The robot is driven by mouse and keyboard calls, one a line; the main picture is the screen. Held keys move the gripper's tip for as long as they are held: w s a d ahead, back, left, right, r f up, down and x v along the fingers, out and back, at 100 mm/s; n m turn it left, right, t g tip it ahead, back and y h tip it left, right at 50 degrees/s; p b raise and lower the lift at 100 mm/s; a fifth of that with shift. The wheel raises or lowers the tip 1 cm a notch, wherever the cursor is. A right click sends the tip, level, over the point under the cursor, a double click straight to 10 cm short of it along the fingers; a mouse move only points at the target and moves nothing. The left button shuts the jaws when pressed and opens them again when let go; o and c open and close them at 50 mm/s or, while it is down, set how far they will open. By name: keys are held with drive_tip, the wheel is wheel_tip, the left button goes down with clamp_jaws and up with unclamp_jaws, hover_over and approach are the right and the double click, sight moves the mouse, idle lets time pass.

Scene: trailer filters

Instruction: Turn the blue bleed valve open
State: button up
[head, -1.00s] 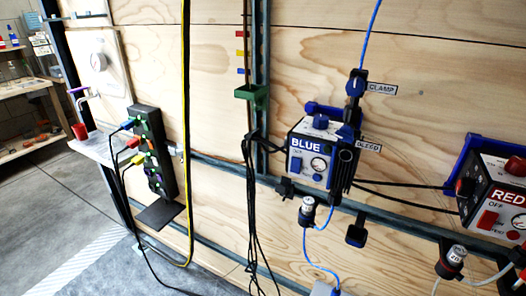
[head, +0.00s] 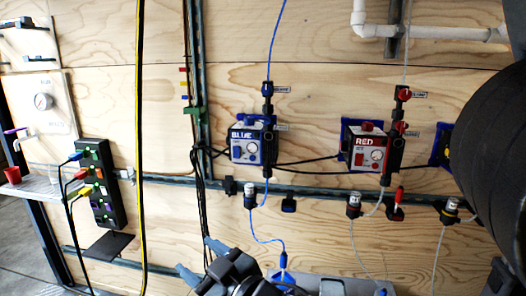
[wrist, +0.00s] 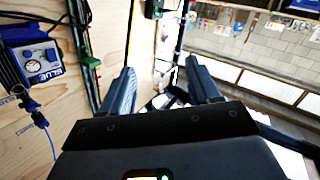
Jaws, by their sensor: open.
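The blue pump box (head: 252,142) is mounted on the plywood wall, with "BLUE" on its front. The blue bleed valve (head: 268,122) is small, at the box's upper right beside a bleed label (head: 283,127); its handle angle is too small to tell. A blue clamp (head: 267,88) sits above it on the blue line. My gripper (head: 197,259) is open and empty, below and left of the box and apart from it. In the wrist view, my gripper (wrist: 160,68) has spread fingers, and the blue box (wrist: 38,62) shows tilted at the left edge.
The red pump box (head: 368,155) is to the right. Black cables (head: 200,195) and a yellow-black hose (head: 140,150) hang left of the blue box. A rail (head: 325,188) runs below the boxes. A large black rounded shape (head: 495,150) blocks the right side.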

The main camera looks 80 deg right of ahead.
drive_tip(key=w+d+r+m+g+h+b, duration=0.1)
drive_tip(key=w+d+r+m+h, duration=0.25)
drive_tip(key=d, duration=0.35)
drive_tip(key=m+g+h+b, duration=0.5)
drive_tip(key=m+g+h, duration=0.2)
drive_tip(key=m+g, duration=0.65)
approach(265, 122)
drive_tip(key=d, duration=0.3)
drive_tip(key=shift+t, duration=0.45)
drive_tip(key=d, duration=0.7)
drive_tip(key=shift+w+d+r, duration=0.25)
drive_tip(key=shift+w+d, duration=0.05)
